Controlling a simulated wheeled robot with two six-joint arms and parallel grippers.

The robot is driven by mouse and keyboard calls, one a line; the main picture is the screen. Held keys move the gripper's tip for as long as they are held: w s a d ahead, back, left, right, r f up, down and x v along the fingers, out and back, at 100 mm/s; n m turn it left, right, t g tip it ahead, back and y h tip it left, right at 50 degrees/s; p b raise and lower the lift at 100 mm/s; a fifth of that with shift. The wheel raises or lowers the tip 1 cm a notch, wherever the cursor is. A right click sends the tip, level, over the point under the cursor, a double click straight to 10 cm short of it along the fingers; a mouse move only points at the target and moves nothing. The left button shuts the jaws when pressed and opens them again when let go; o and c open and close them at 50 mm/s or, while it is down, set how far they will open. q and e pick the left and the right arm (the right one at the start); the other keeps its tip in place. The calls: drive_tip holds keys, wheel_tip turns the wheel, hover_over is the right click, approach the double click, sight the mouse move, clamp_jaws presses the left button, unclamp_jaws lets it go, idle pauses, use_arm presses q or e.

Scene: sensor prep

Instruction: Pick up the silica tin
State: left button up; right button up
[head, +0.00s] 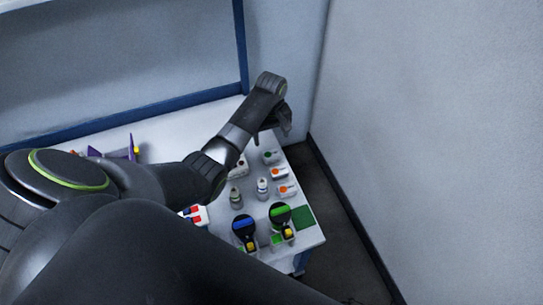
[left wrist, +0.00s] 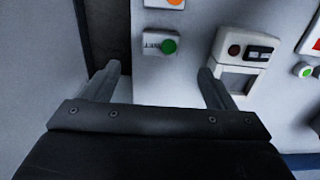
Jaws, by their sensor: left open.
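I cannot tell for sure which item is the silica tin; no label is clearly readable. A small white box with a green knob (left wrist: 160,43) and a blurred dark label lies just beyond my left gripper's fingertips in the left wrist view, between their lines. The same kind of green-topped box (head: 270,157) sits on the table in the head view. My left gripper (head: 284,122) hangs over the table's far right end. Its fingers are spread and empty in the left wrist view (left wrist: 160,72). My right gripper is not in view.
Two orange-topped white boxes (head: 281,173) (head: 286,189) and two small bottles (head: 236,198) (head: 262,188) stand close by.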

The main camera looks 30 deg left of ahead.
sight(271, 154)
use_arm(q)
wheel_tip(271, 154, down, 4)
drive_tip(key=shift+r, duration=0.25)
drive_tip(key=shift+f, duration=0.5)
wheel_tip(271, 154, down, 4)
drive_tip(key=shift+s+f+b, duration=0.1)
drive_tip(key=shift+f+b, duration=0.05)
drive_tip(key=shift+b, duration=0.55)
drive_tip(key=shift+f, duration=0.45)
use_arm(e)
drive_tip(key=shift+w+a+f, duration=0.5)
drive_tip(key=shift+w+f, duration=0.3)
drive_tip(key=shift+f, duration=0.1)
